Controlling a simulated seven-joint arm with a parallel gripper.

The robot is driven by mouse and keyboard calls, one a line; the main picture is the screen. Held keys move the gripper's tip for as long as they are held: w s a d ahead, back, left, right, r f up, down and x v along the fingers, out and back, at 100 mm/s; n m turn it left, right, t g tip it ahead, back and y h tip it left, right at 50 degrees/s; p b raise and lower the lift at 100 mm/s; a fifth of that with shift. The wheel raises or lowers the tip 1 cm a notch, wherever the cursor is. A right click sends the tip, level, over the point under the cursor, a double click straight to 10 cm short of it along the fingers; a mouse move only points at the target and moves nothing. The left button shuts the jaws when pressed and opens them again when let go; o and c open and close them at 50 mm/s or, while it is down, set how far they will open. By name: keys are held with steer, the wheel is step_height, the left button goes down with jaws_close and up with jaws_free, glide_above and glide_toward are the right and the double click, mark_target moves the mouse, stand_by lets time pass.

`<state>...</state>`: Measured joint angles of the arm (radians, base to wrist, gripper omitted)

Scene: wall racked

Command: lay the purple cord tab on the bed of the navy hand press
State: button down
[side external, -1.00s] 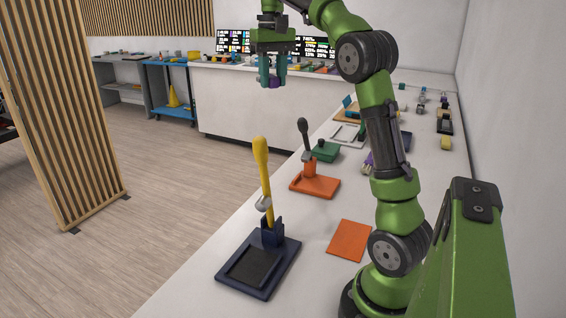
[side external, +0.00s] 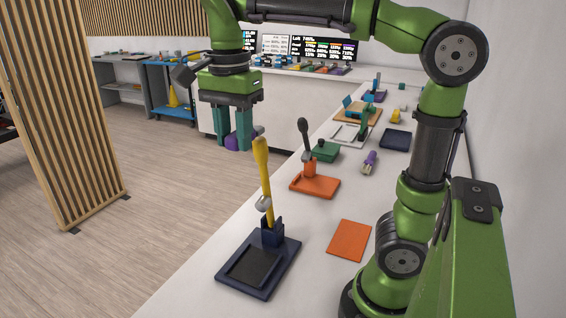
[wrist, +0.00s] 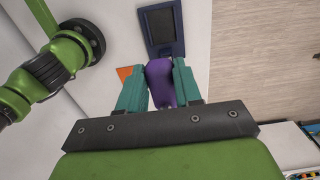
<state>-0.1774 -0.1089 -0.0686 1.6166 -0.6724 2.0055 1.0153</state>
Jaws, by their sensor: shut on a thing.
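The navy hand press (side external: 285,262) stands at the near end of the white counter, with a dark bed (side external: 254,266) and a raised yellow lever (side external: 263,175). In the wrist view, a navy frame with a dark middle (wrist: 164,24) shows beyond the fingertips. My gripper (side external: 233,140) has its teal fingers shut on the purple cord tab (side external: 233,143), which hangs low between them. The tab also shows between the fingers in the wrist view (wrist: 160,80). The gripper is in the air, up and left of the press in the side view, apart from it. The fingers hide part of the tab.
An orange hand press (side external: 318,186) with a dark lever stands behind the navy one. A flat orange square (side external: 349,240) lies right of it. A green block (side external: 325,151) and a purple item (side external: 369,162) lie farther back. A slatted screen (side external: 75,120) stands left.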

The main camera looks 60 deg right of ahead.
glide_above(247, 276)
step_height(247, 276, down, 23)
steer(key=shift+f, duration=0.2)
steer(key=shift+f, duration=3.85)
steer(key=shift+f, duration=0.6)
steer(key=c, duration=0.7)
jaws_free()
step_height(247, 276, up, 17)
